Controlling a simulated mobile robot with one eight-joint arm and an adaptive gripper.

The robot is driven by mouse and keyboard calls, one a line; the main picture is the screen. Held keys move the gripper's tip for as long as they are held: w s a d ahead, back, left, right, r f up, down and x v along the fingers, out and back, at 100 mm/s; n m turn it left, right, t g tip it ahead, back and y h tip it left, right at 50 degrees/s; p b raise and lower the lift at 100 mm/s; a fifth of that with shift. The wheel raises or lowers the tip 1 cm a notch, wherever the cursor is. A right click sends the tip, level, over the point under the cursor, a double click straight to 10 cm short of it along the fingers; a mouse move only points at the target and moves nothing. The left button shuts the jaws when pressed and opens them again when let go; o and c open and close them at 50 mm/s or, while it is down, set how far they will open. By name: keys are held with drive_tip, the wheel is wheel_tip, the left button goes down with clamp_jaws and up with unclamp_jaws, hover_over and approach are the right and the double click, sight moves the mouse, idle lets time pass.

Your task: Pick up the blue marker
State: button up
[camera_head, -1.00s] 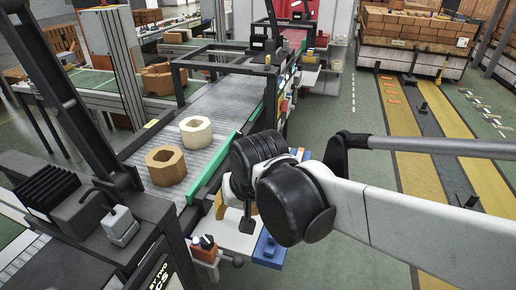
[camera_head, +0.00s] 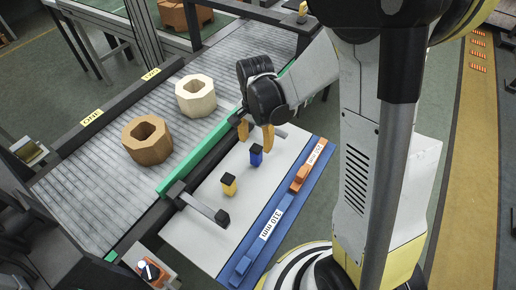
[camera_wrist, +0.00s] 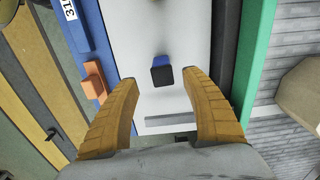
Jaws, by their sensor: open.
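The blue marker (camera_head: 256,155), a short blue block with a black top, stands on the white table (camera_head: 190,235). In the wrist view the blue marker (camera_wrist: 162,72) is seen from above, centred near the fingertips. My gripper (camera_head: 256,135) is open, with two yellow-brown fingers, just behind the blue marker in the head view. I cannot tell the exact height of the fingertips above the marker. A yellow marker (camera_head: 229,184) with a black top stands nearer the front.
A blue rail (camera_head: 268,237) labelled "310 mm" runs along the table's right edge, with an orange piece (camera_head: 300,177) on it. A black-tipped bar (camera_head: 205,208) juts over the table. The conveyor (camera_head: 85,190) at left carries a brown hexagonal block (camera_head: 147,140) and a cream one (camera_head: 196,96).

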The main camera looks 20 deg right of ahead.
sight(256, 150)
wheel_tip(256, 150, down, 3)
drive_tip(key=shift+a+r+b, duration=0.1)
drive_tip(key=shift+a+b, duration=0.05)
drive_tip(key=shift+b, duration=0.2)
drive_tip(key=shift+w+d+f+b, duration=0.15)
drive_tip(key=shift+f+b, duration=0.5)
drive_tip(key=shift+f, duration=0.75)
drive_tip(key=shift+w+d+f+b, duration=0.15)
drive_tip(key=shift+f+b, duration=0.45)
drive_tip(key=shift+f, duration=0.75)
clamp_jaws()
